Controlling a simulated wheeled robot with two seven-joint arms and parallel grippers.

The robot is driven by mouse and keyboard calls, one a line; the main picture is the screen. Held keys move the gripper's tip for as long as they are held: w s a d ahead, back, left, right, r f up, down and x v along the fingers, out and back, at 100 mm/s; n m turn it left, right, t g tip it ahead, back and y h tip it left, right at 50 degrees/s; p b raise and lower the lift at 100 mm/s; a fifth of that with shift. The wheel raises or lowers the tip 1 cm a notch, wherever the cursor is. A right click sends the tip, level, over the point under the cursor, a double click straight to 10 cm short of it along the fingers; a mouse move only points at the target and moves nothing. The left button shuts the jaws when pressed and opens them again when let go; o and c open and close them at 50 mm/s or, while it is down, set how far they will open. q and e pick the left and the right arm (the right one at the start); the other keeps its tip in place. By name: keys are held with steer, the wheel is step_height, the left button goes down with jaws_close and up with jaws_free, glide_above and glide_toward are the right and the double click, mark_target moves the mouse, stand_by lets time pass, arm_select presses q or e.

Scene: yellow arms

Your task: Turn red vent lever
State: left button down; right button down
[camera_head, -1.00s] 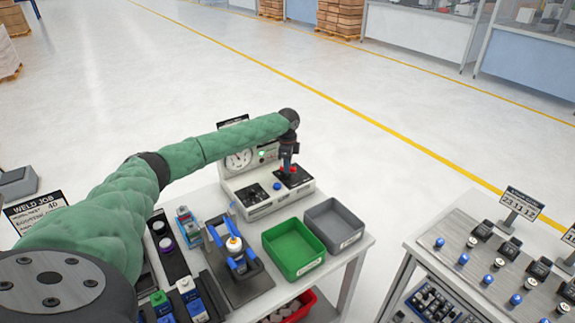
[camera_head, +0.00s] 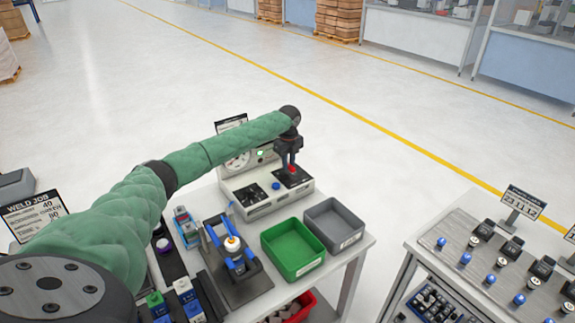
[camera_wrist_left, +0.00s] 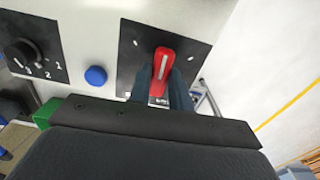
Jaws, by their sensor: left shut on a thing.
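The red vent lever (camera_wrist_left: 162,72) sits on a black plate (camera_wrist_left: 190,45) on the light grey panel of the test box. In the head view the lever (camera_head: 292,168) shows as a small red spot under my left gripper (camera_head: 291,161). In the left wrist view the fingers of my left gripper (camera_wrist_left: 160,97) are on both sides of the lever's near end and shut on it. The lever points roughly toward the gripper, slightly tilted in the picture. The fingers partly hide the label below it. My right gripper is not in view.
On the same panel are a blue button (camera_wrist_left: 95,75) and a black knob (camera_wrist_left: 22,52) to the left. A gauge (camera_head: 238,160) stands behind. A green bin (camera_head: 292,248) and a grey bin (camera_head: 333,224) stand in front. A blue clamp fixture (camera_head: 232,252) is nearer.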

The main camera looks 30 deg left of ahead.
arm_select(q)
steer(key=m, duration=0.2)
steer(key=m+b, duration=0.1)
steer(key=w+m, duration=0.1)
steer(key=m, duration=0.1)
steer(key=shift+d+m, duration=0.25)
steer(key=shift+m, duration=0.05)
steer(key=shift+d+m+b, duration=0.15)
steer(key=shift+m+b, duration=0.15)
steer(key=shift+m, duration=0.4)
steer(key=shift+w+d+m, duration=0.1)
steer(key=shift+w+m, duration=0.05)
steer(key=shift+m, duration=0.65)
steer(key=shift+d+m, duration=0.1)
steer(key=shift+m, duration=0.4)
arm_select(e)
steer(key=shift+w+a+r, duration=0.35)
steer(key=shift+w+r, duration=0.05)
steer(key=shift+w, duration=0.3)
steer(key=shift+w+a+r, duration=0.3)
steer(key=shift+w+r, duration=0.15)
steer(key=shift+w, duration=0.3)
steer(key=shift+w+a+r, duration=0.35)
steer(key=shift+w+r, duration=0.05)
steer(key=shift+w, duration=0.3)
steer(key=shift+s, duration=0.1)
